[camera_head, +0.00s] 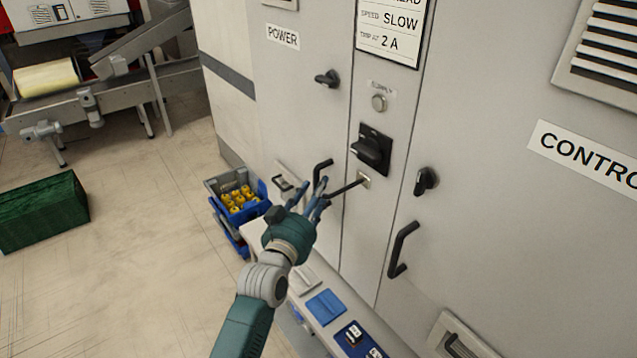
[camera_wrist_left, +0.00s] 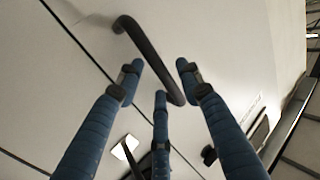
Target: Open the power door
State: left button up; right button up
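The power door (camera_head: 300,115) is the grey cabinet panel with the POWER label (camera_head: 282,36); it looks closed. Its black latch knob (camera_head: 328,78) sits high on it. Its black bar handle (camera_head: 320,168) is lower down, partly hidden by my fingers, and crosses the wrist view (camera_wrist_left: 148,50). My left gripper (camera_head: 318,202) is at this handle with blue fingers spread. In the left wrist view the handle's lower end lies between the open fingers (camera_wrist_left: 160,78); I cannot tell whether they touch it. My right gripper is not in view.
A black rod (camera_head: 345,188) sticks out from a small plate right of my fingers. A black rotary switch (camera_head: 371,150) sits above it. The control door handle (camera_head: 403,250) is at right. A blue crate (camera_head: 222,205) with yellow parts and a green crate (camera_head: 42,212) stand left. The floor between is clear.

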pick_arm(q)
jog(key=shift+x, duration=1.1)
grip_shut()
